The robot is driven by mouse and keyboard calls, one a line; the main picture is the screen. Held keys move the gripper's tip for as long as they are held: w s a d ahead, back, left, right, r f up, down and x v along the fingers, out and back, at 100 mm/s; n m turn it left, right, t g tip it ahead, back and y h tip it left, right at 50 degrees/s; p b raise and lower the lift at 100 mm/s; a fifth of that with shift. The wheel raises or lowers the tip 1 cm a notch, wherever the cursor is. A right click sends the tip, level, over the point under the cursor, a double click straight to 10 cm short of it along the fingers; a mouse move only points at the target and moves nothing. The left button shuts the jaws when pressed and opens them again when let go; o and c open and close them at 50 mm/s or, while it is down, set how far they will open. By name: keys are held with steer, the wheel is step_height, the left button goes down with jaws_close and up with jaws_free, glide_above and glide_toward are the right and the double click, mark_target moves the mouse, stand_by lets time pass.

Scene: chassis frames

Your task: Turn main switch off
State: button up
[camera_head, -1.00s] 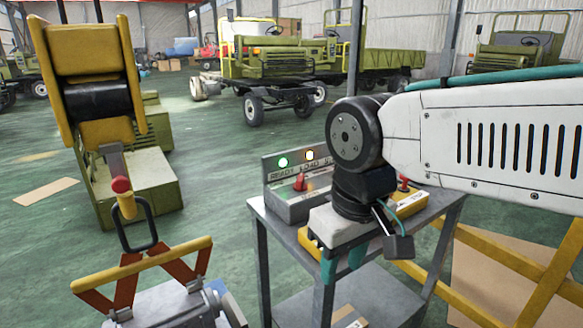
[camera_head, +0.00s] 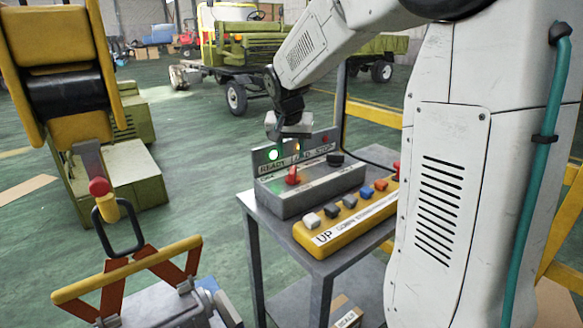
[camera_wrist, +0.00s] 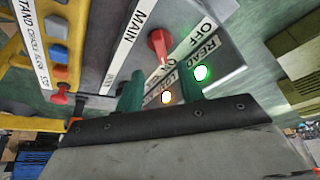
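The main switch is a red knob (camera_head: 292,175) on the sloped front of a grey control box (camera_head: 318,195). In the wrist view the red knob (camera_wrist: 159,42) sits by the MAIN label, with its handle pointing towards the ON marking; OFF is beside it. The green lamp (camera_wrist: 201,72) and the amber lamp (camera_wrist: 166,97) are lit. My gripper (camera_head: 290,128) is above the box, near its lamp panel. In the wrist view my gripper (camera_wrist: 160,88) has its teal fingers apart, with nothing held; the knob lies beyond them, seemingly not touched.
A yellow button box (camera_head: 340,225) with several coloured buttons lies in front of the control box on the grey cart (camera_head: 300,250). A black knob (camera_head: 336,158) is at the box's right.

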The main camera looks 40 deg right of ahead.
mark_target(293, 169)
steer(key=x, duration=0.8)
steer(key=shift+w+d, duration=0.15)
steer(key=shift+w, duration=0.1)
jaws_close()
